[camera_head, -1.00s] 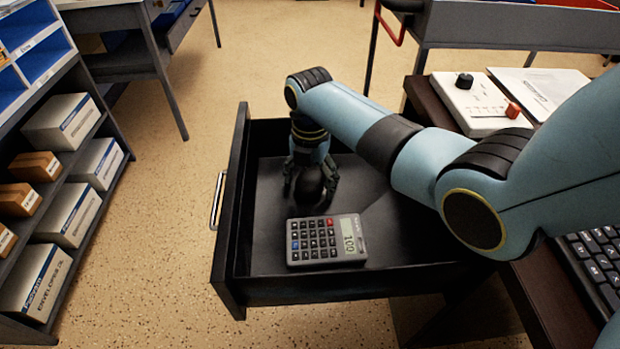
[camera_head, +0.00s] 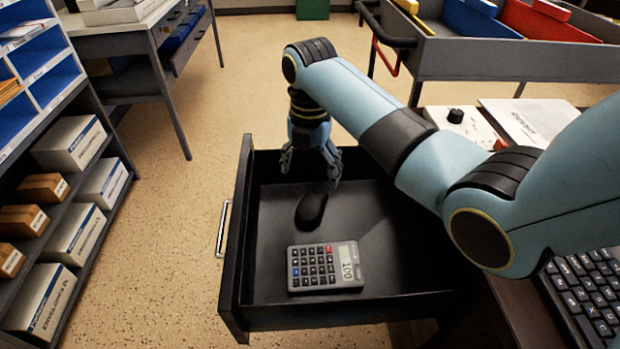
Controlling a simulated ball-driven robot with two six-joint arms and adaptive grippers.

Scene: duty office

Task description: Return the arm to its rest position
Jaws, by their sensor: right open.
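My right arm (camera_head: 440,165) comes in from the right and reaches over the open drawer (camera_head: 280,225). My right gripper (camera_head: 311,172) points down above the drawer's back part. Its fingers are spread and hold nothing. A black computer mouse (camera_head: 311,208) lies on the drawer floor just below the gripper, apart from its fingers as far as I can tell. A grey calculator (camera_head: 325,267) lies in the drawer in front of the mouse. My left gripper is not in view.
A dark desk with a keyboard (camera_head: 590,290), a white control box (camera_head: 463,125) and a white folder (camera_head: 528,118) stands at the right. A grey cart (camera_head: 500,58) is behind. A shelf with boxes (camera_head: 70,143) stands at the left. The floor between is clear.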

